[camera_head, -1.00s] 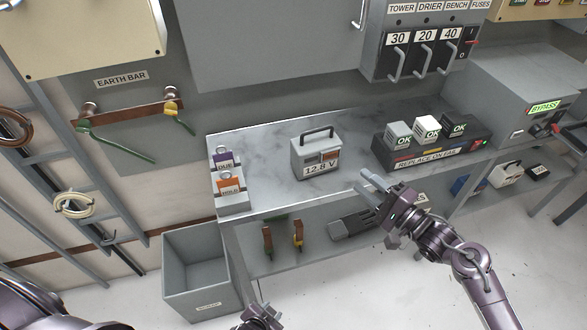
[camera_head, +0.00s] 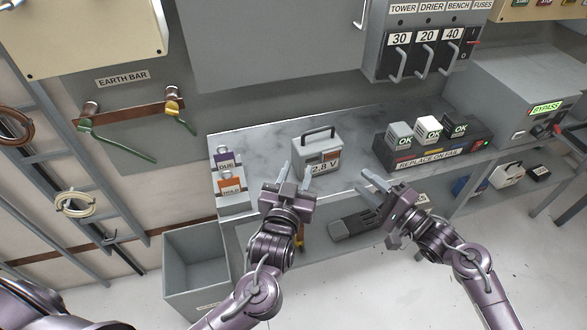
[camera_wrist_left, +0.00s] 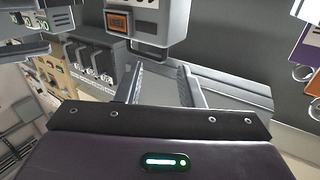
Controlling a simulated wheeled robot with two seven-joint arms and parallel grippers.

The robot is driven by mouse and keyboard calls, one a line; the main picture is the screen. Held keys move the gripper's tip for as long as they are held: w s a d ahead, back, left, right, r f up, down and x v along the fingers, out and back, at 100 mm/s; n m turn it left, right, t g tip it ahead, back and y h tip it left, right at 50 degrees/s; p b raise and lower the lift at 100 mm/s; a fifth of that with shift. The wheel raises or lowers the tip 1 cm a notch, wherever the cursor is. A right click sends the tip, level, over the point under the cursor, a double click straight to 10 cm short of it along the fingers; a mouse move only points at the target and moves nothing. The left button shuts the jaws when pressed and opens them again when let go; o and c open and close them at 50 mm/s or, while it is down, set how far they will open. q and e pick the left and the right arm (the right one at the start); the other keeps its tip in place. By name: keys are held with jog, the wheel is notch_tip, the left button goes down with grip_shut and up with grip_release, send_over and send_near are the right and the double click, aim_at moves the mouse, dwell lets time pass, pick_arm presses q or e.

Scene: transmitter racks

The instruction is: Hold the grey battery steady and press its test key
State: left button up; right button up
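The grey battery (camera_head: 312,152) with a dark handle stands upright on the bench, its "12.8 V" label partly hidden by my left gripper. A small dark and orange panel shows on its front; I cannot make out the test key. My left gripper (camera_head: 296,173) is open in front of the battery's lower left, its fingers pointing at it; I cannot tell whether they touch. In the left wrist view the spread fingers (camera_wrist_left: 163,82) have nothing between them, and the grey battery (camera_wrist_left: 165,25) shows beyond. My right gripper (camera_head: 363,181) is open and empty at the bench's front edge, right of the battery.
Purple and orange tagged padlocks (camera_head: 230,184) stand left on the bench (camera_head: 262,143). A "REPLACE ON FAIL" rack (camera_head: 440,158) with three "OK" blocks stands right. A grey bin (camera_head: 193,272) is below left. The bench between battery and rack is clear.

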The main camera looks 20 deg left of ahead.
aim_at(303, 139)
pick_arm(q)
jog(key=shift+n, duration=0.3)
jog(key=shift+w+a+r, duration=0.2)
jog(key=shift+w, duration=1.1)
jog(key=shift+w+a+r, duration=0.15)
jog(key=shift+w+a, duration=0.1)
jog(key=shift+w, duration=1.05)
jog(key=shift+w+a+r, duration=0.2)
jog(key=shift+w, duration=1.1)
grip_shut()
jog(key=shift+r, duration=0.1)
pick_arm(e)
grip_shut()
